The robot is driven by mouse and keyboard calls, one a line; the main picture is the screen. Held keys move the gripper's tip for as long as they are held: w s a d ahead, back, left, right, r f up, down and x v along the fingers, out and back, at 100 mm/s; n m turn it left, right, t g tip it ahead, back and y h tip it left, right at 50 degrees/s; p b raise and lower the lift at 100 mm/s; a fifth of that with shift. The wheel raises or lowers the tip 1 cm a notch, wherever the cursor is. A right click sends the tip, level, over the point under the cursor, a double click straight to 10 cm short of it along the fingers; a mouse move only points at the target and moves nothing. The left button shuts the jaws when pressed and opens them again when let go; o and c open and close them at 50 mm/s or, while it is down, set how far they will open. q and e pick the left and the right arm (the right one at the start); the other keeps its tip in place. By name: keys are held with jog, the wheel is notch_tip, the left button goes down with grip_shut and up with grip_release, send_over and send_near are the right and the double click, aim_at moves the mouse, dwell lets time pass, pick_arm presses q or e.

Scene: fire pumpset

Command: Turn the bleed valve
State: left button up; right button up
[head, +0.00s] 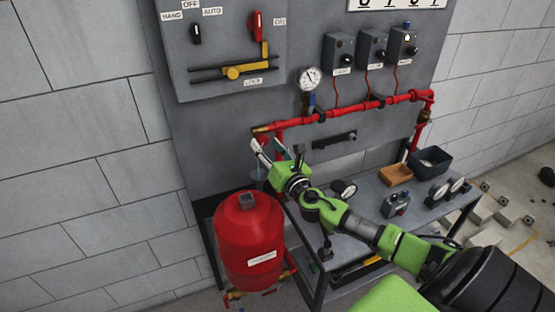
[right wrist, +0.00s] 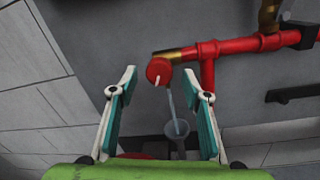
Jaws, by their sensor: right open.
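The bleed valve shows in the right wrist view as a red round knob (right wrist: 158,71) with a white mark, beside a brass fitting (right wrist: 172,55) at the left end of the red pipe. In the head view the brass end (head: 262,129) shows just above my right gripper; the knob is not clear there. My right gripper (head: 267,147) is open and empty. In the right wrist view its two teal-padded fingers (right wrist: 159,76) stand apart, with the knob seen between their tips. Contact cannot be told. My left gripper is not in view.
A thin pale streak (right wrist: 173,108), like water, runs below the knob towards a grey cup or funnel (right wrist: 180,140). A red tank (head: 247,232) stands below my right gripper. A grey bench (head: 352,245) carries gauges and bins. The grey panel (head: 210,130) is close behind.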

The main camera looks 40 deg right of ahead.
jog(key=s+a, duration=0.1)
jog(key=s, duration=0.7)
jog(key=shift+s+a, duration=0.2)
jog(key=shift+s, duration=0.2)
jog(key=shift+f, duration=0.15)
